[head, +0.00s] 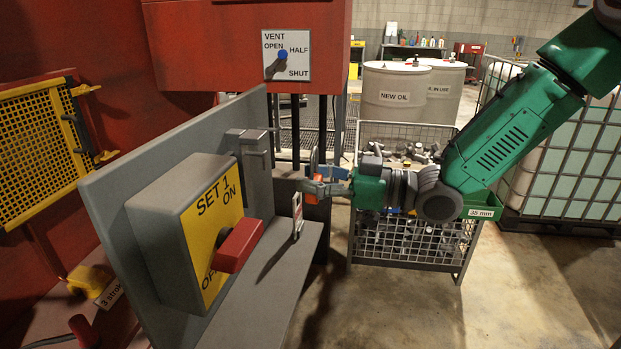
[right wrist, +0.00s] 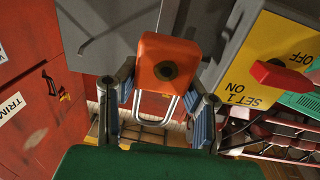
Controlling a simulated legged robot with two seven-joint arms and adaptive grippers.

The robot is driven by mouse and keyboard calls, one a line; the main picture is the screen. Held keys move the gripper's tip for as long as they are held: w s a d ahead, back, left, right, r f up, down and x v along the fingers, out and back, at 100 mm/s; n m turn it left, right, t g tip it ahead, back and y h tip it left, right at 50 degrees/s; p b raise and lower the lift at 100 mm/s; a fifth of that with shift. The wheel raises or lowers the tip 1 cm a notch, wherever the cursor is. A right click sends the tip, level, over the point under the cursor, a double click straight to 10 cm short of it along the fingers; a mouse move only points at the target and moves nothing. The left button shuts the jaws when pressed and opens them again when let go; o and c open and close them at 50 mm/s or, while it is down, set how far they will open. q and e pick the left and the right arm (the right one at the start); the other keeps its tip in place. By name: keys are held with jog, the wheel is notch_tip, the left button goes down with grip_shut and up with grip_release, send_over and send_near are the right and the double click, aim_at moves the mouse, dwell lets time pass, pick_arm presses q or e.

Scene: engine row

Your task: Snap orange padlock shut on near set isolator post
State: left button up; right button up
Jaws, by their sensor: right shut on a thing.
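The orange padlock (right wrist: 168,62) has a dark round keyhole face and a pale metal shackle. My right gripper (right wrist: 162,84) is shut on it, a blue-padded finger on each side. In the head view my right gripper (head: 322,187) holds the orange padlock (head: 311,198) to the right of the grey panel. I cannot tell whether the shackle is closed. The SET 1 isolator (head: 190,225) has a yellow ON/OFF face and a red handle (head: 238,246). A grey bracket (head: 258,150) stands on the panel behind it. My left gripper is out of view.
A grey ledge (head: 262,290) runs below the isolator, with a thin white tag-like upright (head: 297,214) close to my right gripper. A wire bin (head: 410,242) of metal parts stands behind my arm. The red machine with a VENT plate (head: 287,56) is above.

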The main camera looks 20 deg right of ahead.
aim_at(248, 173)
jog(key=shift+b+x, duration=1.1)
jog(key=shift+x, duration=4.2)
jog(key=shift+a+f, duration=0.15)
jog(key=shift+f, duration=0.05)
jog(key=shift+a, duration=0.1)
jog(key=shift+r+p, duration=1.1)
jog(key=shift+r, duration=0.3)
jog(key=shift+f, duration=0.25)
jog(key=shift+f+b, duration=0.3)
jog(key=shift+f, duration=0.05)
